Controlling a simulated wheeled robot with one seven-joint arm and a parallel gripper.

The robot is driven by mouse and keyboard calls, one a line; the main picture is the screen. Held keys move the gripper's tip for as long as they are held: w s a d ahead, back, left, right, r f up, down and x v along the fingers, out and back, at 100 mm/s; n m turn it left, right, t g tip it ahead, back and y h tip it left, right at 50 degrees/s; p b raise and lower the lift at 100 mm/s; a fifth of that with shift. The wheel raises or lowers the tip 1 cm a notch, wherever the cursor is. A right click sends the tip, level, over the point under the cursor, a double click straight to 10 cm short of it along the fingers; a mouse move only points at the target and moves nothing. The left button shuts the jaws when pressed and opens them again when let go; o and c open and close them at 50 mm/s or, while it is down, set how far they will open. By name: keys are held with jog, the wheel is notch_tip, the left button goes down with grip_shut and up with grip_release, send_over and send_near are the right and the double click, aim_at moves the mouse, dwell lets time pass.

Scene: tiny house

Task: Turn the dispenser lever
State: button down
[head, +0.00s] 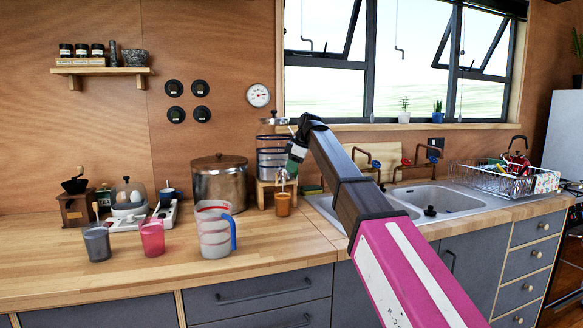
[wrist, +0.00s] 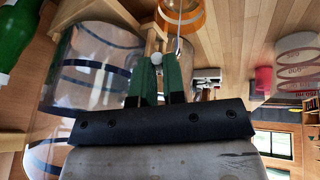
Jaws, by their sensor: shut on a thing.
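The dispenser (head: 271,160), a clear banded vessel with a metal lid, stands on a small wooden stand at the back of the counter. In the wrist view the dispenser (wrist: 95,65) fills the left side. My gripper (head: 291,172) is at its front right. In the wrist view the green fingers of my gripper (wrist: 160,66) are shut at the dispenser lever (wrist: 156,58), whose pale round knob shows at the fingertips. The rest of the lever is partly hidden by the fingers. An amber cup (head: 283,204) stands below the tap; it also shows in the wrist view (wrist: 182,20).
A measuring jug (head: 214,228), a pink cup (head: 152,237) and a grey cup (head: 97,242) stand nearer the front. The sink (head: 440,198) is to the right. The front counter strip is clear.

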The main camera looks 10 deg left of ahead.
jog(key=c, duration=1.2)
grip_release()
jog(key=v, duration=1)
jog(key=shift+d+r, duration=0.2)
jog(key=shift+r, duration=0.15)
